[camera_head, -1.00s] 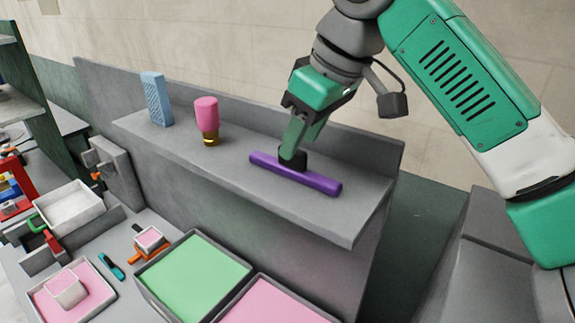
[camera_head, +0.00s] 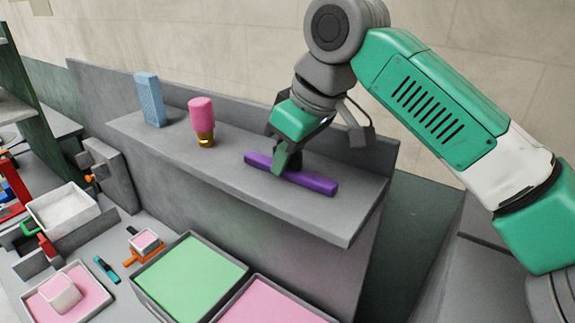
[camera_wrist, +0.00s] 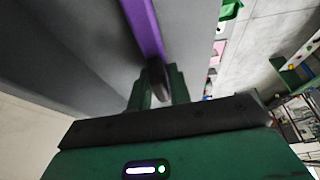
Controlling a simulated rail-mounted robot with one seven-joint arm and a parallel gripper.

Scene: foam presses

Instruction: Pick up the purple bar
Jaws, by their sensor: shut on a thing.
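The purple bar (camera_head: 315,184) is long and thin and lies along the front part of the grey shelf (camera_head: 230,175), at its right half. My gripper (camera_head: 288,168) is at the middle of the bar from above and is shut on it. The fingers hide a short stretch of the bar. In the wrist view the purple bar (camera_wrist: 143,28) runs up from the fingertips (camera_wrist: 158,88). I cannot tell whether the bar touches the shelf or is just above it.
On the same shelf, to the left, stand a pink bottle with a gold base (camera_head: 202,120) and a light blue block (camera_head: 150,100). A grey back panel (camera_head: 230,105) rises behind them. Below the shelf are a green tray (camera_head: 190,275) and a pink tray (camera_head: 275,303).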

